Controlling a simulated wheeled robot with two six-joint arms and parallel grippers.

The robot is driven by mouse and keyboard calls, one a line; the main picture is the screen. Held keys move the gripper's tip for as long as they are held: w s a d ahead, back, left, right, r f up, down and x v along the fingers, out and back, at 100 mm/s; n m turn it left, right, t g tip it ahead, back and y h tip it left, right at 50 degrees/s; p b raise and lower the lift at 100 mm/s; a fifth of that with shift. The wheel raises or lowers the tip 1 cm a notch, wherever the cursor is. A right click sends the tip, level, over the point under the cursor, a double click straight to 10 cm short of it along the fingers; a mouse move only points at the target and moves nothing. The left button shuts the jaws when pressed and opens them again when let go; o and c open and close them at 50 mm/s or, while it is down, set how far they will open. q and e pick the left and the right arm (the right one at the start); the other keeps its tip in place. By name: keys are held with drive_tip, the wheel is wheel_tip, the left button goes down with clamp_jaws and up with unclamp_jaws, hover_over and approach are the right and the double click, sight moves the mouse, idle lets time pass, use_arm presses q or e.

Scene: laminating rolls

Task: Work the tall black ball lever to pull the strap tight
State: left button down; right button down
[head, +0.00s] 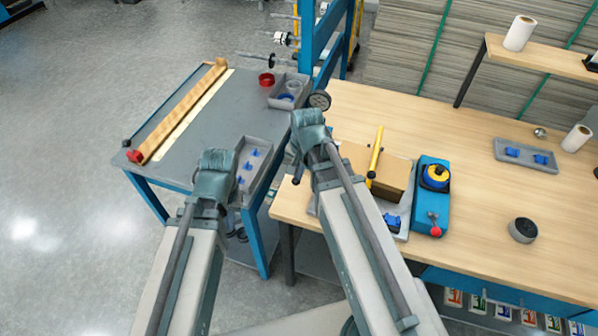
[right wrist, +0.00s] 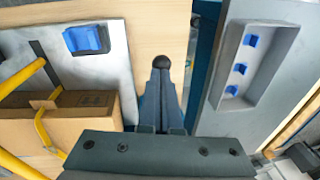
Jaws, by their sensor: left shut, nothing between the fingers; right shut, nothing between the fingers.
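In the right wrist view a black ball (right wrist: 161,62) shows straight ahead of my right gripper (right wrist: 163,95), in line with its shut fingers. I cannot tell whether they touch, and the lever's stem is mostly hidden. In the head view a dark knob (head: 297,180), perhaps the same ball, shows left of my right arm. The yellow strap (right wrist: 45,128) passes over the cardboard box (right wrist: 95,101); both show in the head view, strap (head: 376,155) and box (head: 398,168). My right gripper (head: 309,125) is shut and empty.
A blue device (head: 433,208) with a yellow-topped spool and red ball stands right of the box. A grey tray (head: 268,177) with blue clips lies on the grey table (head: 215,120). A black roll (head: 523,230) sits on the wooden table (head: 470,210), whose middle is largely clear.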

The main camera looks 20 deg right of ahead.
drive_tip(key=shift+s, duration=0.2)
idle(0.3)
drive_tip(key=shift+w+r+p, duration=0.2)
drive_tip(key=shift+r+p, duration=0.15)
drive_tip(key=shift+p, duration=0.15)
wheel_tip(320, 180, up, 12)
drive_tip(key=s+p, duration=0.2)
drive_tip(key=p, duration=1)
drive_tip(key=shift+d+r, duration=0.15)
drive_tip(key=shift+d, duration=0.2)
drive_tip(key=s+a+f+n+g+h+b, duration=0.1)
drive_tip(key=s+a+f+n+b, duration=0.4)
drive_tip(key=s+a+n, duration=0.3)
drive_tip(key=a+f+n, duration=0.1)
drive_tip(key=a+n, duration=0.1)
drive_tip(key=n, duration=0.1)
drive_tip(key=shift+s+n+g+h, duration=0.3)
drive_tip(key=shift+n+g+h, duration=0.1)
